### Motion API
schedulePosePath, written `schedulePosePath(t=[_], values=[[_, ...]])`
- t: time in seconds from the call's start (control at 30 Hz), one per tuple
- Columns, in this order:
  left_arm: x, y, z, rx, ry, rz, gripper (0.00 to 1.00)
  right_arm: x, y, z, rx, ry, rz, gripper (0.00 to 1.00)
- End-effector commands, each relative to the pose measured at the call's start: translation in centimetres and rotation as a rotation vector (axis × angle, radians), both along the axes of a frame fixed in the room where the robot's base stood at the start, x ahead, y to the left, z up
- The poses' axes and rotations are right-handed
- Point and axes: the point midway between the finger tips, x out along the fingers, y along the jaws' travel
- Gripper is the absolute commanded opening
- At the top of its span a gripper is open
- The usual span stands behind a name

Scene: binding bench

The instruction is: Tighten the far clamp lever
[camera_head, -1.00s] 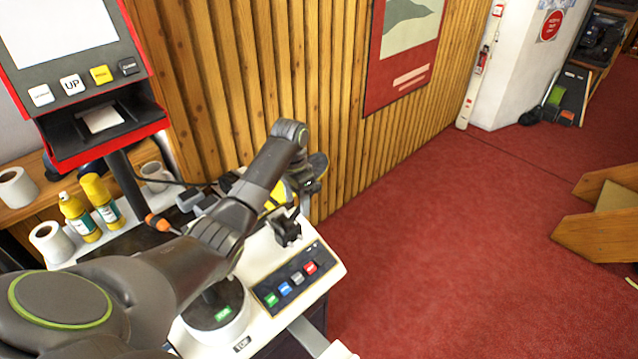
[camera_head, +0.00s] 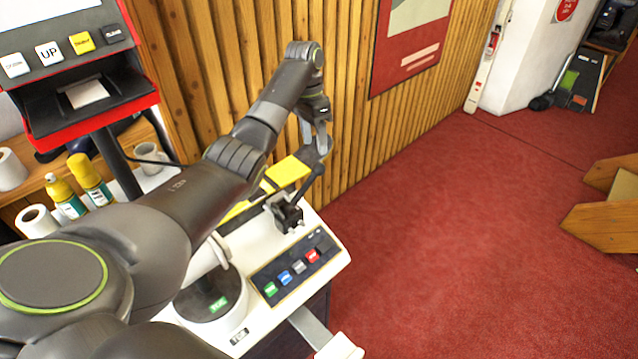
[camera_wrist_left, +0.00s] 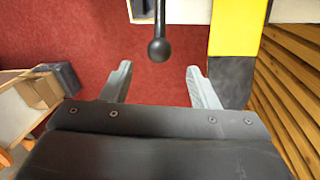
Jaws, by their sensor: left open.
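A black clamp lever (camera_head: 314,182) with a ball knob rises from a black clamp block (camera_head: 285,214) on the cream machine's far end. It leans up and to the right in the head view. My left gripper (camera_head: 320,150) is open, fingers pointing down, close to the knob. In the left wrist view, the ball knob (camera_wrist_left: 159,49) stands just beyond and between the open fingertips of the left gripper (camera_wrist_left: 158,70), with a gap on both sides. Whether another clamp lies behind my left arm cannot be told. My right gripper is not in view.
A yellow piece (camera_head: 288,171) lies beside the clamp, close to the slatted wood wall (camera_head: 350,130). A button panel (camera_head: 297,266) is in front. Yellow bottles (camera_head: 90,178) and a red-framed screen console (camera_head: 85,95) stand left.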

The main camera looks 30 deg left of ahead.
Motion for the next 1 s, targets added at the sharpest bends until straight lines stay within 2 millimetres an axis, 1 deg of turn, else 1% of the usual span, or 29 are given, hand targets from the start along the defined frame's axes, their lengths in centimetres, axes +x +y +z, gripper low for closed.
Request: schedulePosePath(t=[0.03,0.17,0.3,0.33,0.37,0.5,0.6,0.77,1.0], values=[[-0.1,-0.1,-1.4,0.0,0.0,-0.001,0.55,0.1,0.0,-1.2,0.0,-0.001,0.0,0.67],[-0.3,-0.5,-3.3,0.0,0.001,0.0,0.55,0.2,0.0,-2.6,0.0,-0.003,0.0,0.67],[-0.6,-1.0,-6.3,0.0,0.002,0.001,0.55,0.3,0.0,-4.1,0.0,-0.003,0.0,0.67],[-0.7,-1.1,-6.3,0.0,0.004,0.0,0.55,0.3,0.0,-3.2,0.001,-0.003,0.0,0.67],[-0.7,-1.2,-6.7,0.0,0.004,0.0,0.55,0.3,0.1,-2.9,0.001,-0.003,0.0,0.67],[-1.0,-1.6,-8.9,-0.002,0.003,0.0,0.55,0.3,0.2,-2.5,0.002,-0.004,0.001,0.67],[-1.1,-1.7,-10.0,0.0,0.003,0.002,0.55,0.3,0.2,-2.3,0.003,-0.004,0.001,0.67],[-1.1,-1.9,-10.9,0.0,0.0,0.001,0.55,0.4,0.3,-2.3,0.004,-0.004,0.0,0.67],[-1.1,-1.9,-11.0,0.0,0.0,0.001,0.55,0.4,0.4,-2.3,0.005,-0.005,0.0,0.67]])
